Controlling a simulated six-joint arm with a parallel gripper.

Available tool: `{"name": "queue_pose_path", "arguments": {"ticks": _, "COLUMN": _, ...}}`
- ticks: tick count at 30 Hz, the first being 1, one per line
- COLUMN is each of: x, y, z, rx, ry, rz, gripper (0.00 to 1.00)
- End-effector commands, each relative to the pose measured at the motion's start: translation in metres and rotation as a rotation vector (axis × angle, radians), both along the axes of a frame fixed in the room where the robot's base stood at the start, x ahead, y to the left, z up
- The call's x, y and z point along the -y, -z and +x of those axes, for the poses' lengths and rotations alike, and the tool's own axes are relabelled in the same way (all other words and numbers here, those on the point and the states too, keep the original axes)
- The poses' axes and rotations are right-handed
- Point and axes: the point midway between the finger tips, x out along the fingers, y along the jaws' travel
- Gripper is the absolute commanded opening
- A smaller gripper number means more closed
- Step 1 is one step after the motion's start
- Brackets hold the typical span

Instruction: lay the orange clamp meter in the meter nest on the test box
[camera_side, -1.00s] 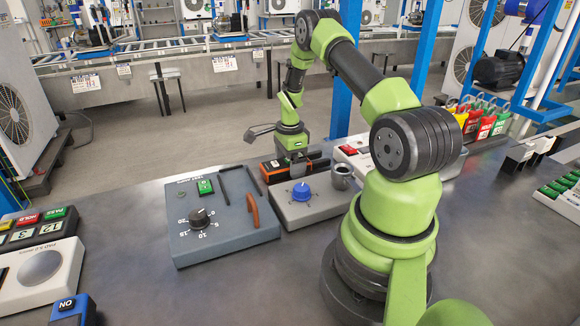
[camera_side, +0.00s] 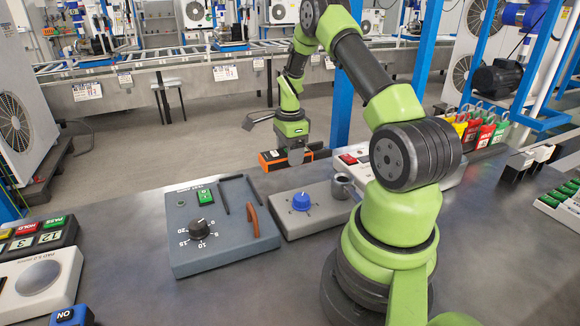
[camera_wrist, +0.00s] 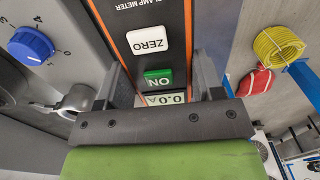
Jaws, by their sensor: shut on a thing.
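The orange and black clamp meter (camera_side: 270,158) is held by my gripper (camera_side: 296,156), raised above the back of the grey box with a blue knob. In the wrist view the meter's face (camera_wrist: 119,25) shows a white ZERO button, a green ON button and a display, between my two fingers (camera_wrist: 160,88). The blue-grey test box (camera_side: 212,256) is left of the grey box, with a black dial, a green switch and an orange-brown handle. Dark bars (camera_side: 223,197) on its top seem to frame the meter nest; the meter is apart from it.
The grey box (camera_side: 318,216) has a blue knob (camera_side: 301,201) and a grey metal cup-like part (camera_side: 343,187) at its right. Coloured padlocks (camera_side: 481,125) stand at the back right. A button panel (camera_side: 38,237) is at the left. The table in front of the test box is clear.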

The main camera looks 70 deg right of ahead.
Motion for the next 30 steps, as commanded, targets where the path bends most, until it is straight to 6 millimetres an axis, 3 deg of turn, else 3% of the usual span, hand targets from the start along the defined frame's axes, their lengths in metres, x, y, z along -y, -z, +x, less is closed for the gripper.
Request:
{"name": "queue_pose_path", "arguments": {"ticks": 4, "x": 0.001, "y": -0.028, "z": 0.001, "rx": 0.003, "ry": -0.002, "rz": -0.004, "gripper": 0.31}}
{"name": "queue_pose_path", "arguments": {"ticks": 8, "x": -0.002, "y": -0.041, "z": 0.002, "rx": 0.001, "ry": -0.063, "rz": -0.002, "gripper": 0.31}}
{"name": "queue_pose_path", "arguments": {"ticks": 11, "x": -0.007, "y": -0.045, "z": 0.005, "rx": 0.0, "ry": -0.205, "rz": -0.002, "gripper": 0.31}}
{"name": "queue_pose_path", "arguments": {"ticks": 30, "x": -0.064, "y": -0.06, "z": 0.035, "rx": -0.002, "ry": -1.921, "rz": -0.004, "gripper": 0.31}}
